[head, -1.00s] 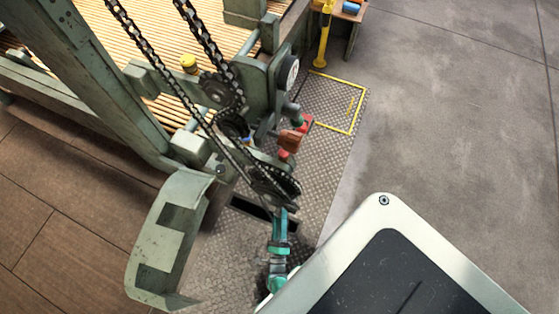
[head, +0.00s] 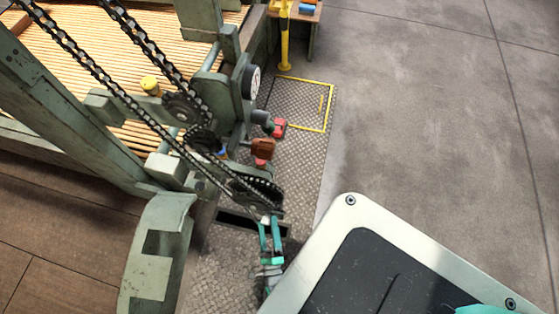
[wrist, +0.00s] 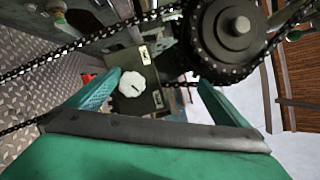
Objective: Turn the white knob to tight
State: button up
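In the wrist view the white knob (wrist: 132,84) sits on a dark box-like housing (wrist: 150,72) with small pale labels beside it, too small to read. A short dark mark shows on the knob's face. My gripper (wrist: 159,80) is open, its teal fingers spread wide. The knob appears between the fingers, closer to the left one, with no clear contact. In the head view my gripper (head: 268,222) points at the machine below the lower chain sprocket.
A drive chain and large sprocket (wrist: 230,35) lie close by in the wrist view. In the head view are chains (head: 150,110), a round gauge (head: 254,82), a brown-red handle (head: 262,148) and a yellow post (head: 285,35). Grey floor (head: 430,110) is open at right.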

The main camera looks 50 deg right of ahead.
jog(key=s+r, duration=0.1)
jog(key=s+a+r, duration=0.1)
jog(key=r, duration=0.1)
jog(key=s+r, duration=0.1)
jog(key=shift+s+a+r, duration=0.15)
jog(key=shift+a+r, duration=0.2)
jog(key=c, duration=0.8)
jog(key=s+a+r, duration=0.3)
jog(key=s+a, duration=0.2)
jog(key=s, duration=0.2)
jog(key=shift+s+r, duration=0.25)
jog(key=shift+r, duration=0.1)
jog(key=shift+w, duration=0.1)
jog(key=w+a+r+n+y, duration=0.1)
jog(key=a+r+n+y, duration=0.3)
jog(key=r+n, duration=0.5)
jog(key=w+a+r+n+t+y, duration=0.1)
jog(key=a+r+n+y, duration=0.3)
jog(key=r+n, duration=0.5)
jog(key=w+a+r+n+y, duration=0.1)
jog(key=a+r+n+y, duration=0.3)
jog(key=r+n, duration=0.5)
jog(key=n+y, duration=0.2)
jog(key=n, duration=0.2)
jog(key=shift+w+a+r+n+t, duration=0.15)
jog(key=shift+a+n+t, duration=0.2)
jog(key=shift+n+t, duration=0.05)
